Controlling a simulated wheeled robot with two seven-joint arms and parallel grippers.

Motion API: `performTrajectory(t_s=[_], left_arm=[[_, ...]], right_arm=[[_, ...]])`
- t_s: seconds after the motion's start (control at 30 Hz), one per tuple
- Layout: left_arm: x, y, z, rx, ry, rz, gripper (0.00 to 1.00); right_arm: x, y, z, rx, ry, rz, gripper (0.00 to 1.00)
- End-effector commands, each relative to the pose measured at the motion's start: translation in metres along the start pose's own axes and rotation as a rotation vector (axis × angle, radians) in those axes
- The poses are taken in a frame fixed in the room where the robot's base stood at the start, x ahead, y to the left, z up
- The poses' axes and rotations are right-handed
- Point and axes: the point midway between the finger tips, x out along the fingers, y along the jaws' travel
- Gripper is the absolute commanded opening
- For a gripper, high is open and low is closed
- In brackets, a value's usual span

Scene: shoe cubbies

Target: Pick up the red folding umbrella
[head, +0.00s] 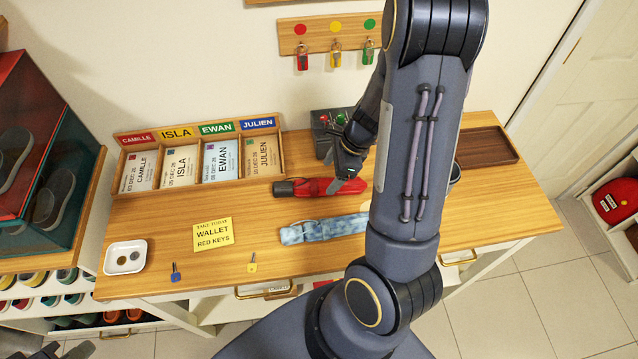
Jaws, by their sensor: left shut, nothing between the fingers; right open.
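The red folding umbrella (312,188) lies across the wooden tabletop, its black end to the left. My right gripper (343,183) is open at the umbrella's right part, fingers pointing down. The fingers overlap the red fabric in the head view; I cannot tell whether they touch it. My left gripper (72,351) shows only in part at the bottom left corner, shut and empty, far from the umbrella.
A blue patterned cloth item (310,231) lies just in front of the umbrella, partly hidden by my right arm. A wooden card rack (190,195) stands behind left. A yellow note (213,234), loose keys (175,272) and a white dish (125,257) lie on the left. A brown tray (485,147) is right.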

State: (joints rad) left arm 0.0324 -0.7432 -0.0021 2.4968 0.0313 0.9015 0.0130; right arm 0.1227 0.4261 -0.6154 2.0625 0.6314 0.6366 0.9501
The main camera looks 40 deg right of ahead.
Motion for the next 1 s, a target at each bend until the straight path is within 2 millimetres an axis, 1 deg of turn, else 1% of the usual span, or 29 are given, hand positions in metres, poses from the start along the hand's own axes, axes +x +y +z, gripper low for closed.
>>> performTrajectory(t_s=[0.2, 0.3, 0.4, 0.6, 0.63, 1.0], left_arm=[[0.003, -0.001, 0.002, 0.0, 0.0, 0.0, 0.0], [0.006, -0.003, 0.003, 0.0, 0.0, 0.0, 0.0], [0.006, -0.003, 0.003, 0.0, 0.0, 0.0, 0.0], [0.006, -0.003, 0.003, 0.0, 0.0, 0.0, 0.0], [0.006, -0.003, 0.003, 0.0, 0.0, 0.0, 0.0], [0.006, -0.003, 0.003, 0.0, 0.0, 0.0, 0.0]], right_arm=[[0.032, 0.009, 0.004, 0.0, 0.001, 0.005, 0.71], [0.045, 0.008, 0.003, -0.001, 0.0, 0.002, 0.71], [0.05, 0.008, 0.004, -0.003, 0.0, 0.002, 0.71], [0.05, 0.007, 0.005, -0.004, -0.001, 0.0, 0.71], [0.05, 0.007, 0.005, -0.004, -0.001, 0.0, 0.7], [0.05, 0.007, 0.005, -0.004, -0.001, 0.0, 0.22]])
